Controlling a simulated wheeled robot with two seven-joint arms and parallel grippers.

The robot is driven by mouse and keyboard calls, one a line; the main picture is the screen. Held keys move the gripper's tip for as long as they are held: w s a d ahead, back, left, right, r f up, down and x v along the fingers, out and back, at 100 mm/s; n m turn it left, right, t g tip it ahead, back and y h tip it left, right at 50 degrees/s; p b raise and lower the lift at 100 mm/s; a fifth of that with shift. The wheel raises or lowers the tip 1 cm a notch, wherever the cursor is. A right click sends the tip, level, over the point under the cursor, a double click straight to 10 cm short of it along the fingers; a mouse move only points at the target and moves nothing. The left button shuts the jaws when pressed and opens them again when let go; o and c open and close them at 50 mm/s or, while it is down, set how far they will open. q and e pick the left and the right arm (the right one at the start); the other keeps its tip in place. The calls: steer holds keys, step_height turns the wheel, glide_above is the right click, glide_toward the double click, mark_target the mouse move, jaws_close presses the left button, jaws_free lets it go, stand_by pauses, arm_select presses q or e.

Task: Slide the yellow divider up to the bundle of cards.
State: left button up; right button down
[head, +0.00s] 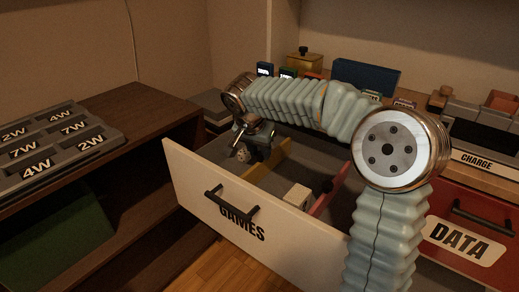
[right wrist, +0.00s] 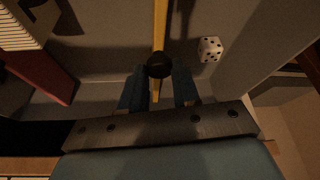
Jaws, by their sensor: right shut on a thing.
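The yellow divider (head: 270,163) stands across the inside of the open GAMES drawer. It also shows in the right wrist view (right wrist: 160,22), running up from between my fingers. My right gripper (head: 246,150) reaches down into the drawer at the divider's left end. In the wrist view its blue fingers (right wrist: 158,92) are shut around the divider, beside a dark round knob (right wrist: 160,66). A pale block (head: 297,194) sits near the drawer front, between the yellow and red dividers. A striped pale stack (right wrist: 18,32) in the wrist view looks like the card bundle. My left gripper is out of view.
A red divider (head: 328,178) stands right of the yellow one. A white die (right wrist: 209,49) lies on the drawer floor on the divider's other side. The drawer front (head: 190,180) bounds the space. A red DATA drawer (head: 480,218) is at right.

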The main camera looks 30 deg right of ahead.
steer(key=s+d+b, duration=0.4)
steer(key=s+b, duration=0.1)
steer(key=s, duration=0.6)
steer(key=shift+d, duration=0.3)
steer(key=c, duration=0.8)
jaws_free()
steer(key=p+v, duration=0.2)
steer(key=v, duration=1.2)
steer(key=shift+w+f, duration=0.1)
steer(key=shift+f, duration=0.05)
